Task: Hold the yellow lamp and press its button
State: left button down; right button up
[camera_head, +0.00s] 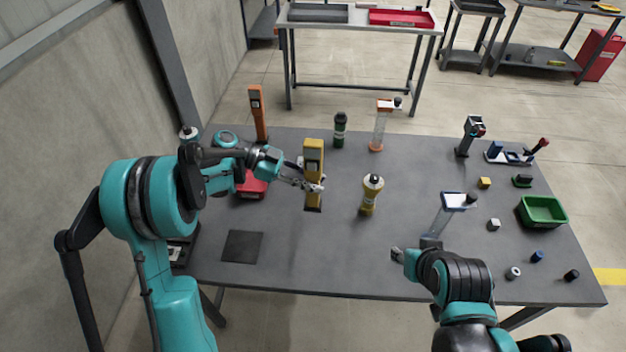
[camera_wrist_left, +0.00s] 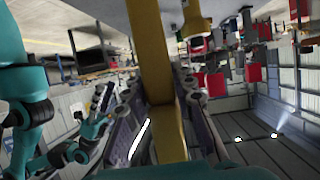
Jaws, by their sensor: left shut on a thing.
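The yellow lamp (camera_head: 314,155) is a tall, narrow, box-shaped piece, upright near the middle left of the table. My left gripper (camera_head: 312,184) comes in from the left and is shut on its body. In the left wrist view the yellow lamp (camera_wrist_left: 158,65) runs between the two fingers of my left gripper (camera_wrist_left: 165,110). I cannot make out its button. Whether its bottom touches the table is unclear. My right gripper (camera_head: 397,255) is empty near the front edge, well apart from the lamp; its opening is too small to tell.
A rounded yellow torch-like piece (camera_head: 371,195) stands just right of the lamp. An orange post (camera_head: 258,112) and a dark green cylinder (camera_head: 340,130) stand behind. A clear stand (camera_head: 440,218) is near my right gripper. A green bin (camera_head: 542,211) is far right. The front middle is clear.

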aim_at(313, 204)
pick_arm(q)
jog(key=shift+f+b, duration=3.9)
jog(key=shift+f, duration=1.2)
pick_arm(e)
notch_tip(313, 204, down, 8)
pick_arm(q)
jog(key=c, duration=2.3)
grip_release()
grip_shut()
pick_arm(e)
grip_shut()
